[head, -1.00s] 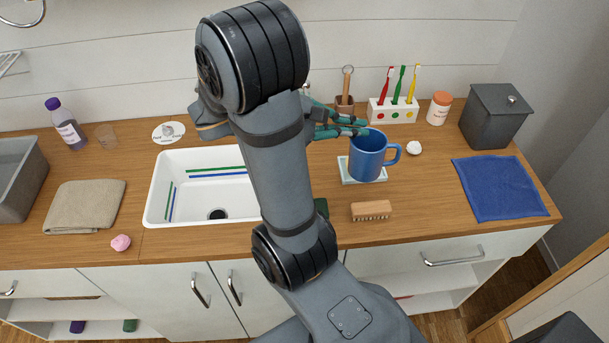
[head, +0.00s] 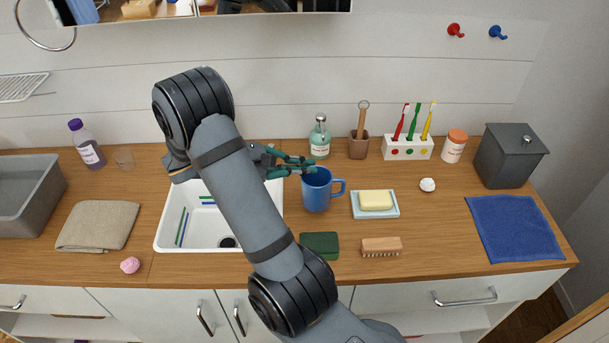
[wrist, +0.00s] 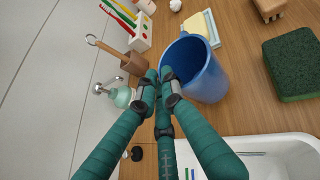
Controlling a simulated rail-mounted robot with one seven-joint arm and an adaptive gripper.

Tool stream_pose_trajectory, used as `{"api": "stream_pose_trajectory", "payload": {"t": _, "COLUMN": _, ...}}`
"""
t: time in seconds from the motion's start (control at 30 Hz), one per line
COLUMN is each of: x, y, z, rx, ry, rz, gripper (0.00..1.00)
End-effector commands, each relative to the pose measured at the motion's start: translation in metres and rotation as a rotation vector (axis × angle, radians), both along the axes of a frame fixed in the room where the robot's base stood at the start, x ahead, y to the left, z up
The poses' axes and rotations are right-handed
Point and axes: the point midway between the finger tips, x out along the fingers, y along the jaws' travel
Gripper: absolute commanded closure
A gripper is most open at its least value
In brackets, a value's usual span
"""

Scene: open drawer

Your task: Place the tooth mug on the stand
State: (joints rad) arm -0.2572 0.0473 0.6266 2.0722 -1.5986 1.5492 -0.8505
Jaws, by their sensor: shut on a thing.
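The tooth mug, a blue mug (head: 316,190) with its handle to the right, appears upright right of the sink. My gripper (head: 310,169) is shut on its rim from the left. In the wrist view the teal fingers (wrist: 158,75) meet at the near rim of the mug (wrist: 203,75), which looks empty. I cannot tell whether the mug's base touches the counter. No separate stand is plain to me; a white block holder (head: 407,148) with coloured dots holds red, green and yellow toothbrushes at the back.
A soap dish (head: 391,212) with yellow soap is right of the mug. A green sponge (head: 320,245) and wooden brush (head: 381,246) lie in front. A green bottle (head: 320,140) and brown cup (head: 358,147) stand behind. The white sink (head: 170,225) is left.

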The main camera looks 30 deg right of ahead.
Motion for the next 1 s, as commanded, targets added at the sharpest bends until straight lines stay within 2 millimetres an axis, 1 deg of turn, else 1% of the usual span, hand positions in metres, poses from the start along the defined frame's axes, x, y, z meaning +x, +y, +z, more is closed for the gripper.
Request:
{"api": "stream_pose_trajectory", "payload": {"t": 0.03, "x": -0.001, "y": 0.000, "z": -0.009, "rx": -0.001, "ry": 0.006, "rz": 0.001, "gripper": 1.00}}
{"api": "stream_pose_trajectory", "payload": {"t": 0.1, "x": -0.001, "y": 0.000, "z": -0.020, "rx": -0.001, "ry": 0.006, "rz": 0.001, "gripper": 1.00}}
{"api": "stream_pose_trajectory", "payload": {"t": 0.2, "x": -0.001, "y": 0.000, "z": -0.030, "rx": -0.001, "ry": 0.003, "rz": 0.000, "gripper": 1.00}}
{"api": "stream_pose_trajectory", "payload": {"t": 0.6, "x": -0.001, "y": -0.001, "z": -0.035, "rx": 0.000, "ry": 0.001, "rz": 0.000, "gripper": 1.00}}
{"api": "stream_pose_trajectory", "payload": {"t": 0.63, "x": -0.001, "y": 0.000, "z": -0.036, "rx": 0.000, "ry": 0.001, "rz": 0.000, "gripper": 0.93}}
{"api": "stream_pose_trajectory", "payload": {"t": 0.93, "x": -0.001, "y": 0.000, "z": -0.035, "rx": 0.000, "ry": 0.001, "rz": 0.000, "gripper": 0.76}}
{"api": "stream_pose_trajectory", "payload": {"t": 1.0, "x": -0.001, "y": 0.000, "z": -0.035, "rx": 0.000, "ry": 0.001, "rz": 0.000, "gripper": 0.75}}
